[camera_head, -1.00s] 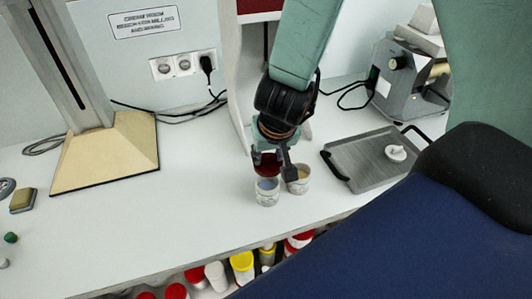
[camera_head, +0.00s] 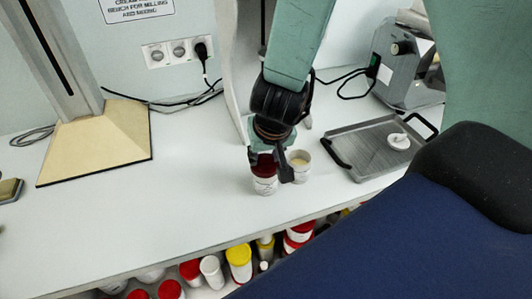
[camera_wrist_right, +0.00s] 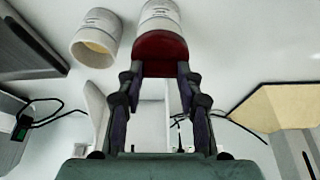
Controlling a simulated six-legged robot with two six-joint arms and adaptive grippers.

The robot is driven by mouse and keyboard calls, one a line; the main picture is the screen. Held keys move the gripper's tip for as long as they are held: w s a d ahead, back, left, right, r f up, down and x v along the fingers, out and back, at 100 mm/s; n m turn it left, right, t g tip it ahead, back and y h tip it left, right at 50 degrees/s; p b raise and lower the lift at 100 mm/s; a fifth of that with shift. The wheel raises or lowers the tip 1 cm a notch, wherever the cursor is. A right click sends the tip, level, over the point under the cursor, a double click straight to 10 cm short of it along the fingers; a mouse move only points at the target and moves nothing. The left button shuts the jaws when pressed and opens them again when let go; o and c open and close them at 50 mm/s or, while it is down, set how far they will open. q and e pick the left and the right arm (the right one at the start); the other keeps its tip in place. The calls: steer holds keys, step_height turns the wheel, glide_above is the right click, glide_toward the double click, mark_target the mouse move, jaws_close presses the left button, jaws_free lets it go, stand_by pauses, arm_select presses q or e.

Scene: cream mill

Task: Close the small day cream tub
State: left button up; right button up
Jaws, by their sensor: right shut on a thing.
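My right gripper (camera_head: 272,170) points down and is shut on a dark red lid (camera_head: 262,162). The lid is at the mouth of a small white tub (camera_head: 265,186) with a printed label. In the right wrist view the lid (camera_wrist_right: 160,50) sits between the fingers and against the tub (camera_wrist_right: 160,14), with no clear gap. I cannot tell whether it is fully seated. A second white tub (camera_head: 301,172) stands open just to the right, with pale cream inside; it also shows in the wrist view (camera_wrist_right: 97,38). The labels are too small to read. My left gripper is not in view.
A grey metal tray (camera_head: 350,165) with a white lid-like piece (camera_head: 399,141) lies to the right. A grey machine (camera_head: 405,70) stands behind it. Several jars fill a shelf below the bench's front edge.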

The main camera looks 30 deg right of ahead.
steer(key=shift+s, duration=0.1)
steer(key=shift+w+d+f, duration=0.1)
steer(key=shift+w+d, duration=0.1)
steer(key=shift+w, duration=0.05)
steer(key=shift+s+a, duration=0.1)
stand_by(0.6)
steer(key=shift+s+a, duration=0.1)
steer(key=shift+a, duration=0.05)
stand_by(0.5)
